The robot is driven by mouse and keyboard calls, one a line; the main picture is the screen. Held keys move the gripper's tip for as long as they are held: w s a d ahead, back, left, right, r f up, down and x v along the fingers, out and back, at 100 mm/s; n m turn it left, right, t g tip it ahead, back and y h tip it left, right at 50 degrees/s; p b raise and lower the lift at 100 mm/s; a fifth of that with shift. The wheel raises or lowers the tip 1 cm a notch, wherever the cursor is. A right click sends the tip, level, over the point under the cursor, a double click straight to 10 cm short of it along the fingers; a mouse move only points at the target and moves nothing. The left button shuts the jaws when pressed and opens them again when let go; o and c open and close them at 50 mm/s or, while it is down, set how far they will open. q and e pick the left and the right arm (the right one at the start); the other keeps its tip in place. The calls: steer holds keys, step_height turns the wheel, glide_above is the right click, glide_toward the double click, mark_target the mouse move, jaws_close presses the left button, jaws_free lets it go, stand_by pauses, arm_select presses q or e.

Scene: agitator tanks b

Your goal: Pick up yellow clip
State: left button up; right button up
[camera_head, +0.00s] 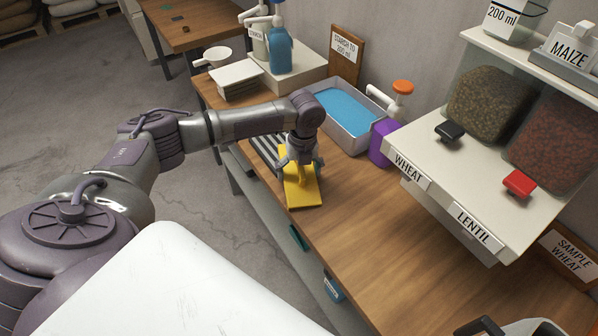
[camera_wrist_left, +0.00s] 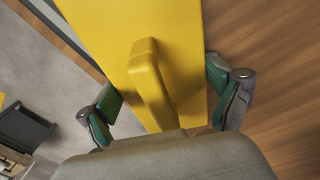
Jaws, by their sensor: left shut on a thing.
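The yellow clip (camera_head: 303,193) is a flat yellow plate with a raised yellow handle, on the wooden bench in the head view. My left gripper (camera_head: 300,165) is over it, pointing down. In the left wrist view the yellow clip (camera_wrist_left: 115,35) fills the top middle, its handle between the fingers. My left gripper (camera_wrist_left: 165,100) has one green-padded finger at each side edge of the plate and is shut on it. Whether the plate is clear of the bench I cannot tell. My right gripper is not in view.
A shelf with grain bins (camera_head: 430,165) overhangs at the right. Bare bench top (camera_head: 375,235) lies in front of it.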

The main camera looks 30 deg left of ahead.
arm_select(q)
steer(key=shift+r, duration=0.1)
steer(key=r, duration=0.4)
steer(key=shift+d+r+b, duration=0.1)
steer(key=shift+d+b, duration=0.2)
steer(key=shift+b, duration=0.1)
steer(key=s+d+r+b, duration=0.1)
steer(key=d+r, duration=0.5)
steer(key=d, duration=0.5)
steer(key=shift+r, duration=0.35)
steer(key=shift+s, duration=0.15)
